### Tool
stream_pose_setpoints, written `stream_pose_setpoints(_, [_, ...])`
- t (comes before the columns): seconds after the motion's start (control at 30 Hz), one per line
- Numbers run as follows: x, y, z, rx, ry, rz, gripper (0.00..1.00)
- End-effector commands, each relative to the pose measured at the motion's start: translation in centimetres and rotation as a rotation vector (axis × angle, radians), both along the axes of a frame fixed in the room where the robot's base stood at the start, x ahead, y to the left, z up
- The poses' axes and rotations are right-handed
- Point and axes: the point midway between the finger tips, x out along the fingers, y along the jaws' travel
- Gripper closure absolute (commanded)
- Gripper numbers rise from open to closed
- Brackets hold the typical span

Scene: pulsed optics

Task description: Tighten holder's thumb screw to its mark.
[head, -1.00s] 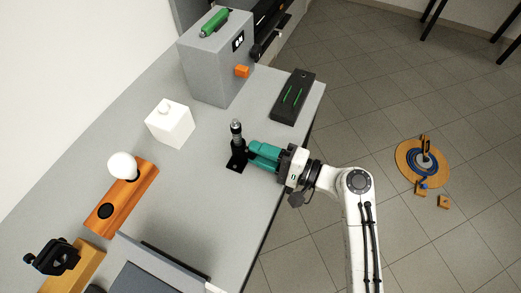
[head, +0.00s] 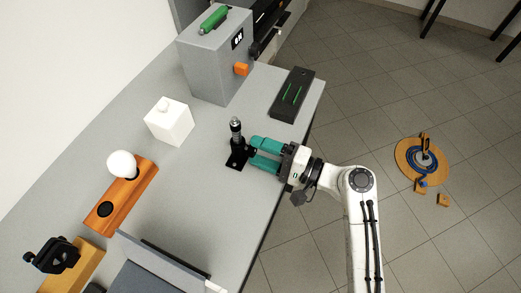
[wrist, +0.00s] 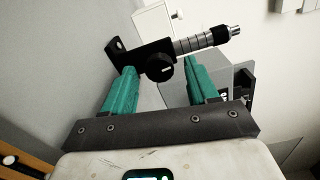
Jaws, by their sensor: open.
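The holder (head: 237,157) is a black post on a flat base plate on the grey bench, with a metal cylinder (head: 236,127) at its top. In the wrist view the holder (wrist: 150,51) shows with the ringed metal cylinder (wrist: 195,42) at its right. Its round black thumb screw (wrist: 159,68) faces me and bears a white line. My gripper (head: 252,151) is beside the holder on its right side. Its two teal fingers are open, and in the wrist view the thumb screw lies between and beyond the fingertips (wrist: 160,74). I cannot make out the mark.
A grey box (head: 212,65) with an orange knob stands behind. A black tray (head: 292,95) with green strips lies back right. A white block (head: 169,122), an orange block (head: 105,212) and a black clamp (head: 53,256) are on the left. Bare bench surrounds the holder.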

Motion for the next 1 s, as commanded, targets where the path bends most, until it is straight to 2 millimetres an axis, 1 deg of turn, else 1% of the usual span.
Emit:
stream_pose_setpoints(0.17, [-0.9,-2.6,-0.3,0.0,0.0,-0.006,0.42])
stream_pose_setpoints(0.4, [-2.4,-7.0,-0.2,0.0,0.001,-0.006,0.42])
stream_pose_setpoints(0.5, [-2.9,-8.3,-0.2,0.0,0.0,-0.005,0.42])
stream_pose_setpoints(0.6, [-3.3,-9.2,-0.2,-0.001,0.0,-0.004,0.42])
stream_pose_setpoints(0.7, [-3.5,-9.6,-0.1,0.0,0.001,-0.002,0.42])
stream_pose_setpoints(1.0, [-3.5,-9.8,-0.1,0.0,0.001,-0.002,0.42])
